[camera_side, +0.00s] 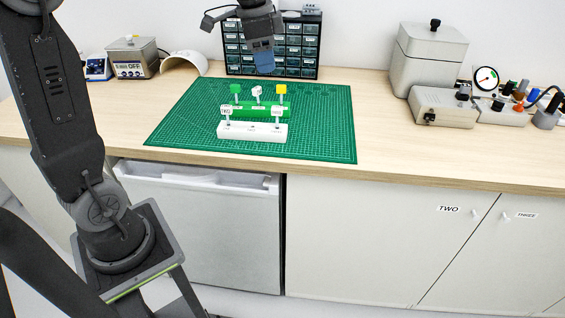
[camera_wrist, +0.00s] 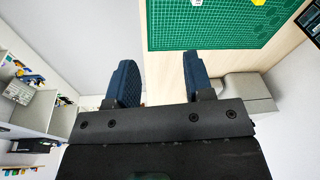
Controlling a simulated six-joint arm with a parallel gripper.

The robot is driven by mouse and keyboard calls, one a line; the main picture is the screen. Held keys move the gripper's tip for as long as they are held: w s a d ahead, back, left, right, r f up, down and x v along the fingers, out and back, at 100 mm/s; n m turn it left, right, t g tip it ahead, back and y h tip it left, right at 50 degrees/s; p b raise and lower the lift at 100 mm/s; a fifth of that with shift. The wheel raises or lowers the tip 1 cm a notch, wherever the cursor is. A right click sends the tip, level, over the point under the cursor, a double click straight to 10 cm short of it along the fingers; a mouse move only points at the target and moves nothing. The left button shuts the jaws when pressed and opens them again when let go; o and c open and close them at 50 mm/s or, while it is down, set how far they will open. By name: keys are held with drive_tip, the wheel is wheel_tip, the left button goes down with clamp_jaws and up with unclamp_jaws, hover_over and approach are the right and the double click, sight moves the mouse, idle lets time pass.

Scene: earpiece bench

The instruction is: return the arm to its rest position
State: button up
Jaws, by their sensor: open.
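My gripper (camera_side: 263,62) hangs above the back of the green mat in the side view, in front of the drawer cabinet. In the wrist view its two blue fingers (camera_wrist: 158,66) stand apart with nothing between them. On the mat, a green holder (camera_side: 262,109) carries upright pieces with a green top (camera_side: 235,89), a white top (camera_side: 257,91) and a yellow top (camera_side: 282,89). In front of it, a white holder (camera_side: 252,132) carries two upright pieces with white labelled tops, one at the left (camera_side: 226,110) and one at the right (camera_side: 277,111). My gripper touches none of them.
The green mat (camera_side: 325,145) lies on the wooden bench (camera_side: 365,120). Behind it stands a drawer cabinet (camera_side: 300,45). Grey boxes (camera_side: 430,60) and a dial gauge (camera_side: 486,78) stand at the right. A bath marked OFF (camera_side: 133,57) stands at the left.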

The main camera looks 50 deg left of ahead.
drive_tip(key=s+d+f+n+t, duration=0.1)
drive_tip(key=s+d+f+n, duration=0.1)
drive_tip(key=s+d, duration=0.3)
drive_tip(key=s+d+f+n+t, duration=0.2)
drive_tip(key=s+d+f+n, duration=0.1)
drive_tip(key=s, duration=1.1)
drive_tip(key=d+n, duration=0.1)
drive_tip(key=d, duration=0.1)
drive_tip(key=shift+d+t, duration=0.3)
drive_tip(key=shift+d, duration=0.05)
